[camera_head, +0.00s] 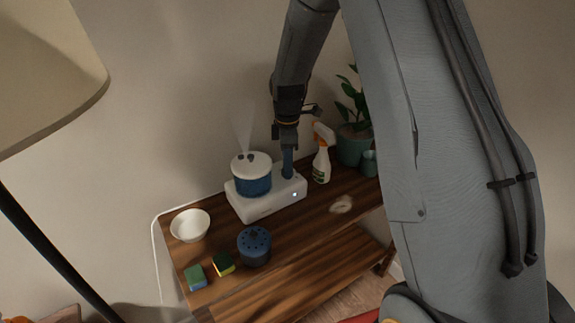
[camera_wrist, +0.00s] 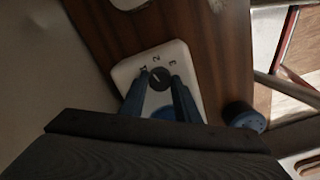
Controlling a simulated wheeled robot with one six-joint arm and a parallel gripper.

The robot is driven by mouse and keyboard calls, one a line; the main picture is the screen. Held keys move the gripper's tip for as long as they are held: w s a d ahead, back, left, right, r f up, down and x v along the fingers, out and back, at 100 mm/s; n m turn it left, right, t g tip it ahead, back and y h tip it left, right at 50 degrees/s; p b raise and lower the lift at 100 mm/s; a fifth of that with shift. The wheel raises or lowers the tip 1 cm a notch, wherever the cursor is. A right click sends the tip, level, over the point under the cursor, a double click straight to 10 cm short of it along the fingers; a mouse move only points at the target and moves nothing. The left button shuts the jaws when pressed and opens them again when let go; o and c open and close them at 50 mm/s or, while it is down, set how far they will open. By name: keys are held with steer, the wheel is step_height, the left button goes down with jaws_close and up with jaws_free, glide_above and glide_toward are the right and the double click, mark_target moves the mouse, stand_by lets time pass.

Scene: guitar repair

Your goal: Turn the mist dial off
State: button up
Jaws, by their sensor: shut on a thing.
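A mist maker with a white base (camera_head: 265,206), a blue tank (camera_head: 252,184) and a white lid (camera_head: 251,163) stands on the wooden table. A faint plume of mist rises from the lid, and a small light shows on the base front. The dark mist dial (camera_wrist: 159,77) shows in the wrist view on the white top, with numbers including 2 and 3 beside it; its exact setting is hard to read. My gripper (camera_wrist: 160,84) is shut on the dial, a blue finger on each side. In the head view my gripper (camera_head: 288,175) points down onto the base's right end and hides the dial.
A spray bottle (camera_head: 321,160) and a potted plant (camera_head: 352,140) stand close to the right. A white bowl (camera_head: 189,225) is at the left. A dark blue perforated pot (camera_head: 254,246) and two sponges (camera_head: 222,263) lie in front. The wall is close behind.

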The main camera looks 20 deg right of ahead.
steer(key=n, duration=0.7)
steer(key=shift+w+r, duration=0.1)
steer(key=n, duration=0.4)
steer(key=shift+p, duration=0.3)
steer(key=shift+n, duration=1.8)
steer(key=o, duration=1)
steer(key=shift+a, duration=0.1)
steer(key=shift+o, duration=0.2)
